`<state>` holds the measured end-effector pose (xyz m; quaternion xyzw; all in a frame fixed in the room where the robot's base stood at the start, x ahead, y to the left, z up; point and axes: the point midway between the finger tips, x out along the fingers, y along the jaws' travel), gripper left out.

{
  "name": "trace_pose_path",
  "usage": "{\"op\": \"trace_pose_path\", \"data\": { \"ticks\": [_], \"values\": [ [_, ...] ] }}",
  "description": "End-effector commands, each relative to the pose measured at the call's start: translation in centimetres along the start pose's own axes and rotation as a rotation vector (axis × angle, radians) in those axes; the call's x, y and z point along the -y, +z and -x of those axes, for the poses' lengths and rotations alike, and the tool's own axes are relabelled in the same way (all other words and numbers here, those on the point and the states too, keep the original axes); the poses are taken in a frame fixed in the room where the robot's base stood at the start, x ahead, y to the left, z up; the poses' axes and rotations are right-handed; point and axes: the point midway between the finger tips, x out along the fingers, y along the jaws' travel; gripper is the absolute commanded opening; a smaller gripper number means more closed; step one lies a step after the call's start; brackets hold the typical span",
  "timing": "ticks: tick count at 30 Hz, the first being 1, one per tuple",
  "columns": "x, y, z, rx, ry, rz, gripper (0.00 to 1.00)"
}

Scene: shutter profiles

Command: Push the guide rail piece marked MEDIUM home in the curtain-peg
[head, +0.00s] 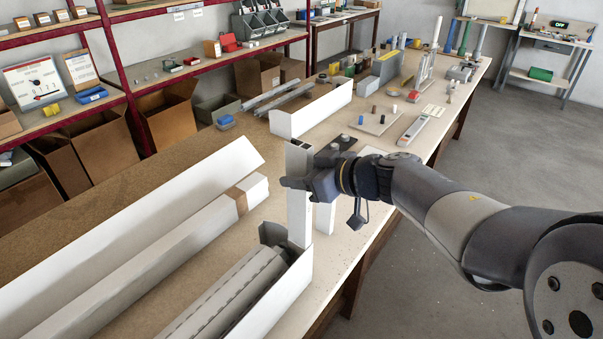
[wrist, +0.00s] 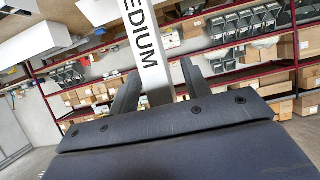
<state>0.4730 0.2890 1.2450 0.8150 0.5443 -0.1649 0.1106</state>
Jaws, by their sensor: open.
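The white guide rail piece (head: 299,220) stands upright at the near end of the bench in the head view, its top end open. In the wrist view the piece (wrist: 143,45) carries black lettering that reads "EDIUM", its first letter cut off. My gripper (head: 299,184) is at the upper part of the piece. In the wrist view the fingers of my gripper (wrist: 158,84) are open, one on each side of the white piece. Whether a finger touches it I cannot tell. I cannot make out the curtain-peg, and the foot of the piece is hidden behind a white box wall.
A long white box (head: 297,289) with grey slats lies in front. Long white profiles (head: 160,262) lie to the left. A shorter white piece (head: 325,218) stands just right of the rail piece. Small parts and a board (head: 376,122) lie farther back on the bench.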

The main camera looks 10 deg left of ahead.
Motion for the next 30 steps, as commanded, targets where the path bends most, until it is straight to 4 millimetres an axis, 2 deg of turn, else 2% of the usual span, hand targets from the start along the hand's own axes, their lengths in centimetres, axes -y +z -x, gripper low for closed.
{"op": "trace_pose_path", "data": {
  "ticks": [8, 21, 25, 30],
  "values": [
    [-0.1, 0.0, 0.8, -0.001, 0.002, 0.001, 0.45],
    [-0.1, 0.0, 8.8, -0.001, 0.005, 0.001, 0.45],
    [-0.1, 0.0, 10.1, -0.001, 0.002, 0.001, 0.45],
    [0.0, 0.0, 10.8, 0.000, 0.000, 0.000, 0.45]
  ]
}}
